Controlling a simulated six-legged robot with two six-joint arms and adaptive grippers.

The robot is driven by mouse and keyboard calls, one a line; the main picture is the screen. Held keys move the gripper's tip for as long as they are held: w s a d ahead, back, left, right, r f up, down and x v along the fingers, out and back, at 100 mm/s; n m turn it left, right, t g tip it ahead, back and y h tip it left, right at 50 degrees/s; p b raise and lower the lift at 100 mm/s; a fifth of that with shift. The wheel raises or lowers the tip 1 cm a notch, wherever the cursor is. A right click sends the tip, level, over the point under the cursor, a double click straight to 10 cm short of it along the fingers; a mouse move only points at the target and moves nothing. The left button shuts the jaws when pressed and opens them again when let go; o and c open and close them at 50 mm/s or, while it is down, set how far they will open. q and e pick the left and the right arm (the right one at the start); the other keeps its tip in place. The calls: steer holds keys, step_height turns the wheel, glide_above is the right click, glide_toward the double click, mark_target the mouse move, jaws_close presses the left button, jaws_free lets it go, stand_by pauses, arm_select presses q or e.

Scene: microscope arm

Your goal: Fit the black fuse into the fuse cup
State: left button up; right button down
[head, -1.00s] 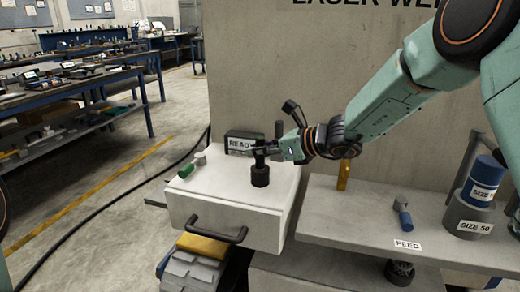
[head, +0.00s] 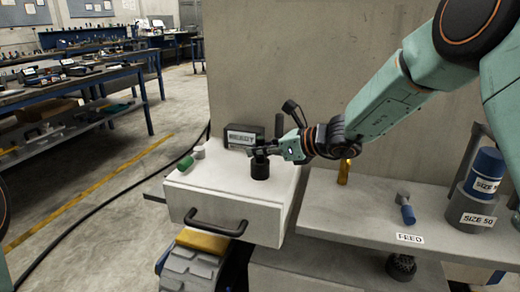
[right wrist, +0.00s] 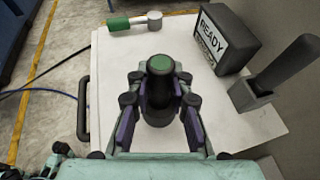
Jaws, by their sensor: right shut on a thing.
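The fuse cup is a black round cup (head: 260,171) standing on the white drawer-fronted box. My right gripper (head: 262,151) is just above it, shut on the black fuse (right wrist: 160,82). In the right wrist view the fuse shows a green top and stands between the two fingers (right wrist: 160,100). The fuse is roughly upright and in line with the cup. Its lower end is hidden by the fingers and the cup, so I cannot tell how deep it sits.
A sign block (head: 243,137) stands behind the cup; it reads READY in the right wrist view (right wrist: 222,40). A green-handled tool (head: 185,163) lies left of it. A shelf (head: 345,212) on the right holds an amber piece, a blue-handled tool and a blue-topped cylinder.

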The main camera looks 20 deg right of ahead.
steer(key=shift+f+b, duration=0.35)
steer(key=shift+f, duration=0.15)
steer(key=c, duration=1.1)
jaws_free()
steer(key=shift+c, duration=0.2)
steer(key=shift+d, duration=0.1)
steer(key=v, duration=1.1)
steer(key=shift+s+d+r, duration=0.2)
steer(key=shift+s+r, duration=0.05)
steer(key=shift+s, duration=0.1)
